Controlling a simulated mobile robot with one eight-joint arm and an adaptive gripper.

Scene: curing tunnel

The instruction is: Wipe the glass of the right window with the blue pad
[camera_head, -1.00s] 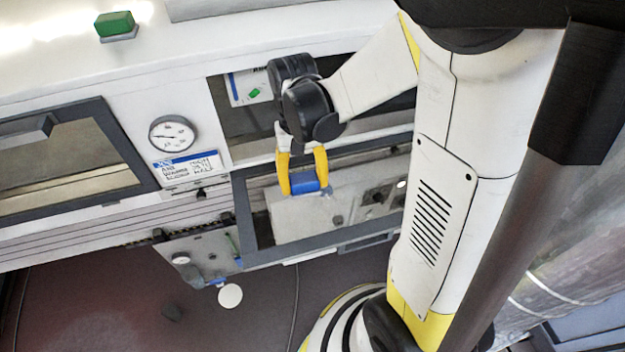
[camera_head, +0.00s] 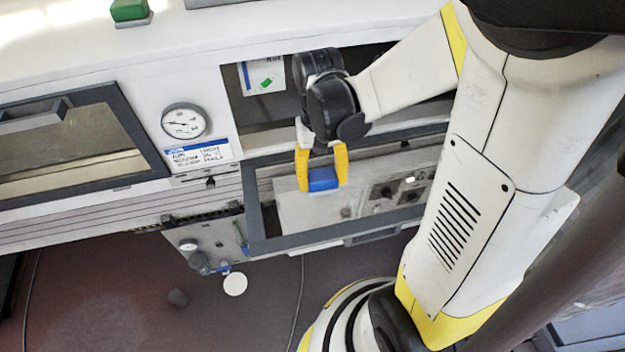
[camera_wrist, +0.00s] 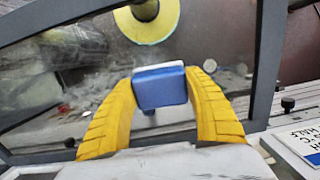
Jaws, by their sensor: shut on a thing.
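The blue pad (camera_head: 323,180) is between the yellow fingers of my gripper (camera_head: 322,172), which is shut on it. The right window (camera_head: 262,243) is a dark grey frame with a glass pane, below an open gap in the white housing. The pad is in front of the left-middle part of this glass. In the wrist view the pad (camera_wrist: 160,87) is at the fingertips of my gripper (camera_wrist: 160,95), with the glass (camera_wrist: 215,40) behind it and grey frame bars at both sides. Whitish marks or reflections show on the glass. I cannot tell whether the pad touches it.
A left window (camera_head: 75,189) with a dark frame is at the left. A round gauge (camera_head: 186,122) and a label (camera_head: 198,156) sit between the windows. A green button (camera_head: 129,10) is on top. A panel with fittings (camera_head: 208,240) hangs below, left of the right window.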

